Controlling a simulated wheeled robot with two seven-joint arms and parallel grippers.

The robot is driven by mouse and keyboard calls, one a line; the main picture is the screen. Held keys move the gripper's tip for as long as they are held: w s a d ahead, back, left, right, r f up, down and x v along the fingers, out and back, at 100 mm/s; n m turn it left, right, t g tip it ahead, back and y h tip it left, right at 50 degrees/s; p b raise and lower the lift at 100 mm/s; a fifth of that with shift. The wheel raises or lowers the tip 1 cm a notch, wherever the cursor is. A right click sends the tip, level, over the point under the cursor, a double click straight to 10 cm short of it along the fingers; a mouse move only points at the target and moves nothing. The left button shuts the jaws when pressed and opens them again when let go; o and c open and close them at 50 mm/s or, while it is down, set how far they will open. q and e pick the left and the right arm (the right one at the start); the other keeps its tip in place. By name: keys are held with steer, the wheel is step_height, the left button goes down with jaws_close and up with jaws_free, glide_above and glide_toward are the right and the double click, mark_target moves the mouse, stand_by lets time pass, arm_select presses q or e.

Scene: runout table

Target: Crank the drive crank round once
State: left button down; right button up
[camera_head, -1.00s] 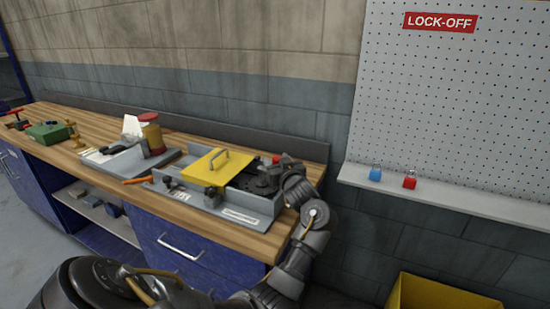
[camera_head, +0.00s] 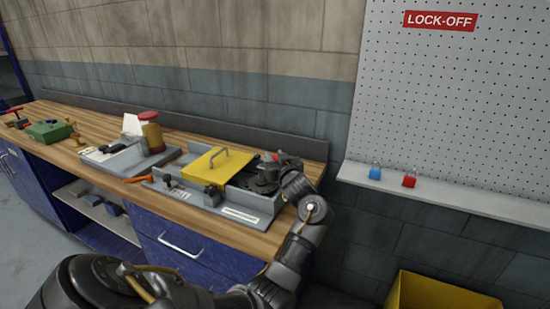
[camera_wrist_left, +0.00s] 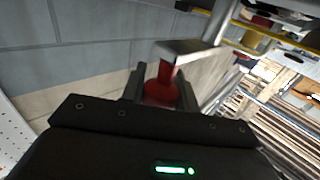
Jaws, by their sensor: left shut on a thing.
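The drive crank shows in the left wrist view as a grey metal arm (camera_wrist_left: 190,50) with a red knob (camera_wrist_left: 160,88). My left gripper (camera_wrist_left: 160,92) is shut on the red knob, with one finger on each side of it. In the head view my left gripper (camera_head: 264,178) is at the right end of the grey machine (camera_head: 245,212), beside its yellow cover (camera_head: 215,165). A bit of red shows there, and the gripper and wrist hide most of the crank. My right gripper is not in view.
The machine stands on a wooden bench (camera_head: 90,125) near its right end. A grey box (camera_head: 130,160) and a red-topped canister (camera_head: 151,132) stand left of it. Blue and red padlocks (camera_head: 409,181) sit on a wall ledge (camera_head: 450,198). A yellow bin (camera_head: 440,293) is below.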

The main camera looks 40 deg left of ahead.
arm_select(q)
steer(key=shift+s+r+m+t+h+p, duration=0.1)
steer(key=shift+s+m+t+h+p, duration=0.15)
steer(key=shift+m+t+h+p, duration=0.35)
steer(key=shift+s+d+m+t+p, duration=0.2)
steer(key=shift+m+t+p, duration=0.15)
steer(key=shift+t, duration=0.35)
steer(key=shift+s+m+t+h, duration=0.15)
steer(key=shift+m+t+h, duration=0.55)
steer(key=shift+m+h, duration=0.1)
steer(key=shift+d, duration=0.1)
steer(key=c, duration=1.1)
jaws_free()
steer(key=shift+o, duration=0.2)
steer(key=v, duration=1.1)
steer(key=shift+b, duration=0.3)
